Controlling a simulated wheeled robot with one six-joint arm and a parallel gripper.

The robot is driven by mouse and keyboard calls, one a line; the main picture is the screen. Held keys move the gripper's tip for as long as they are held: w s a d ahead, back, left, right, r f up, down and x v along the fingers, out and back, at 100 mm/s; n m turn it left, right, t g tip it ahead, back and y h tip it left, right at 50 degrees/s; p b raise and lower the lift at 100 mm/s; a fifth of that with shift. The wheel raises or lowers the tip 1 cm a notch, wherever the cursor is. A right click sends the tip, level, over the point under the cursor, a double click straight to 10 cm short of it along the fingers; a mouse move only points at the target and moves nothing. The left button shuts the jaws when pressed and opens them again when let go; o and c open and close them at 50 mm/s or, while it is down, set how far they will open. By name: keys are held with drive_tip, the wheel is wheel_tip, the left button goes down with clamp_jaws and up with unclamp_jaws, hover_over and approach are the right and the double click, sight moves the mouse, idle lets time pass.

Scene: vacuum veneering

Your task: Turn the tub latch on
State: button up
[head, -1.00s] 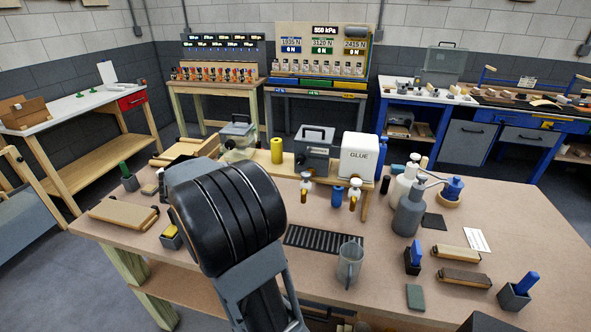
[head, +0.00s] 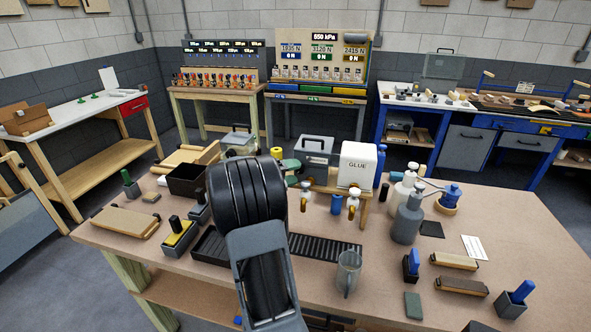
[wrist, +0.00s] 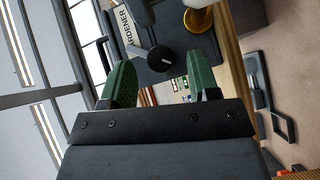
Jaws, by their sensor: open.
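The grey tub (head: 316,146) with a carry handle stands on the wooden riser beside the white glue box. In the wrist view the dark tub face (wrist: 200,50) shows part of a label reading "ARDENER". A round dark knob (wrist: 161,58) with a white mark, apparently the latch, sits on that face. My gripper (wrist: 161,80) has green finger pads spread apart, with the knob in line with the gap and slightly beyond the tips. Nothing is held. In the head view my gripper (head: 291,172) is just left of the tub, and my arm partly hides it.
The white glue box (head: 359,165) stands right of the tub, with small dispensers below in front. A yellow cylinder (head: 276,153) is close to my gripper.

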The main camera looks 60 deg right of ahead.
drive_tip(key=shift+s+d, duration=0.35)
drive_tip(key=shift+d, duration=0.3)
drive_tip(key=c, duration=0.9)
drive_tip(key=shift+f, duration=0.1)
